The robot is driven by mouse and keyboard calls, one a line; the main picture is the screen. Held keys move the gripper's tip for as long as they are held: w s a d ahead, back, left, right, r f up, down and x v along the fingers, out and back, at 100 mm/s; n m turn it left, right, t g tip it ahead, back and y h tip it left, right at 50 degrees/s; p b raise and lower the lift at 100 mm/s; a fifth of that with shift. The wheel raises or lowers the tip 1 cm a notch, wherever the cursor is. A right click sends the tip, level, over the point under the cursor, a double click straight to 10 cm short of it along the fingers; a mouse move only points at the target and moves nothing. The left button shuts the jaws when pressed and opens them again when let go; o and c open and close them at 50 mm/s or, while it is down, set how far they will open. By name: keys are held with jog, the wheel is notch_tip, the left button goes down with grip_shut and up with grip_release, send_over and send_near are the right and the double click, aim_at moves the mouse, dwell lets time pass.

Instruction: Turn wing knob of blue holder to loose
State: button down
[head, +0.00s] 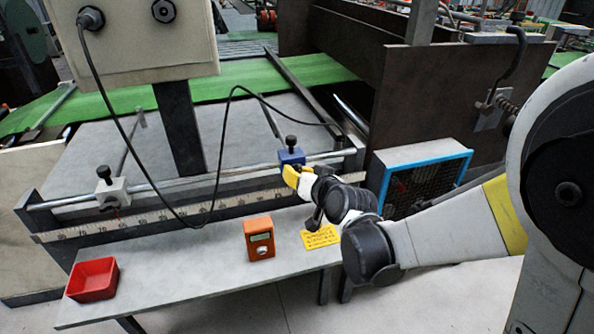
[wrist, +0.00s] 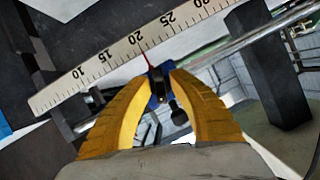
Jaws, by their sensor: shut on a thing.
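The blue holder (head: 291,156) sits on the metal rail above the ruled scale, with a black knob (head: 291,141) standing on its top. In the wrist view the blue holder (wrist: 168,67) is partly hidden behind my fingers. My gripper (head: 291,175) is at the holder's front, below its top knob. In the wrist view my yellow gripper fingers (wrist: 160,86) are closed around a small dark part, seemingly the wing knob (wrist: 159,82). Its turned angle is hard to make out. The holder's other black knob (wrist: 178,114) shows just beside the right finger.
A white holder (head: 112,190) with a black knob is on the same rail at left. The scale (head: 150,214) runs below the rail. The shelf holds a red tray (head: 93,279), an orange device (head: 259,240) and a yellow label (head: 320,237). A black cable hangs across the rail.

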jog(key=shift+r+n+h, duration=0.1)
jog(key=shift+n+h, duration=0.6)
jog(key=shift+n, duration=0.4)
jog(key=c, duration=1.5)
grip_release()
jog(key=v, duration=1.2)
jog(key=shift+a, duration=0.15)
